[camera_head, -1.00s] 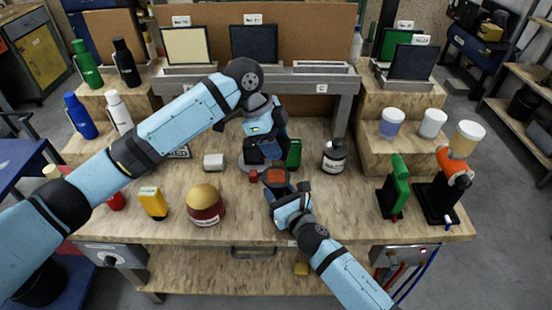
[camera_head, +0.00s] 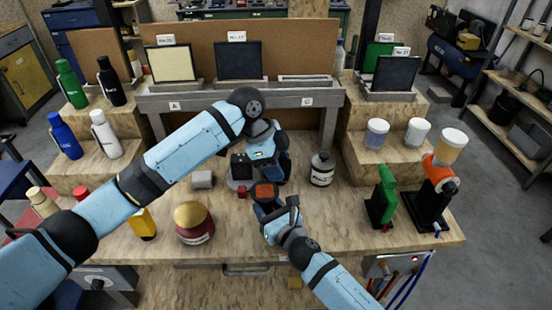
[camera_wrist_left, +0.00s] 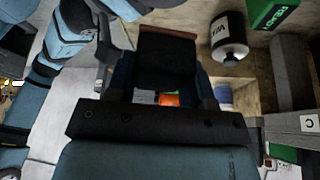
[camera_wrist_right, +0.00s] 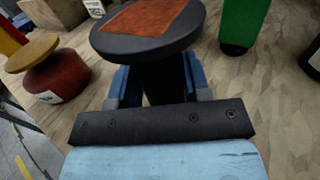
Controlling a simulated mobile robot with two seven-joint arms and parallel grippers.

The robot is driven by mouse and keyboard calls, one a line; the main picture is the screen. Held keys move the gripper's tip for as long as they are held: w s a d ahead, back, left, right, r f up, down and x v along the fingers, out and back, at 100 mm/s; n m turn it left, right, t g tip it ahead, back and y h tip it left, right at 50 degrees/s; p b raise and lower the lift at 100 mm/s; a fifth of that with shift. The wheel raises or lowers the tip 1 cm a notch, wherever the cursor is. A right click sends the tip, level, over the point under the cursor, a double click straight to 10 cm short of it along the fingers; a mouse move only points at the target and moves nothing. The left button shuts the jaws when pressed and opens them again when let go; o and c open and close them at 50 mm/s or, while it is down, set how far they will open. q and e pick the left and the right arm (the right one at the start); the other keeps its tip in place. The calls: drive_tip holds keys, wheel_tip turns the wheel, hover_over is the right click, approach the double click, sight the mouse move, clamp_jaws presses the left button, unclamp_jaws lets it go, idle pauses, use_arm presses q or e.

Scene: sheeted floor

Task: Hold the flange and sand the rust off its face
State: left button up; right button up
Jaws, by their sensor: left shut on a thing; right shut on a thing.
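The flange (camera_head: 264,191) is a dark round disc with a rust-brown patch on its upturned face. It shows close in the right wrist view (camera_wrist_right: 150,30). My right gripper (camera_head: 269,208) is shut on its neck from below. My left gripper (camera_head: 258,163) is shut on a black block (camera_head: 241,165), which has brown edges in the left wrist view (camera_wrist_left: 168,55). The block is just up and left of the flange in the head view, and seems apart from it. The block's underside is hidden.
A grey round base (camera_head: 234,184) with a small red part sits beneath the block. A grey cylinder (camera_head: 202,180), a red jar (camera_head: 194,225) and a dark labelled bottle (camera_head: 322,170) stand nearby. Green (camera_head: 384,195) and orange-topped (camera_head: 438,180) stands are at the right.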

sight(277, 190)
use_arm(q)
wheel_tip(277, 190, down, 5)
drive_tip(key=shift+f, duration=0.1)
drive_tip(key=shift+a+f, duration=0.15)
drive_tip(key=shift+a, duration=0.5)
drive_tip(key=shift+s+a, duration=0.2)
drive_tip(key=shift+a, duration=2.3)
drive_tip(key=shift+w+d, duration=0.15)
drive_tip(key=shift+d, duration=3)
drive_tip(key=shift+r, duration=4.05)
drive_tip(key=shift+f, duration=0.1)
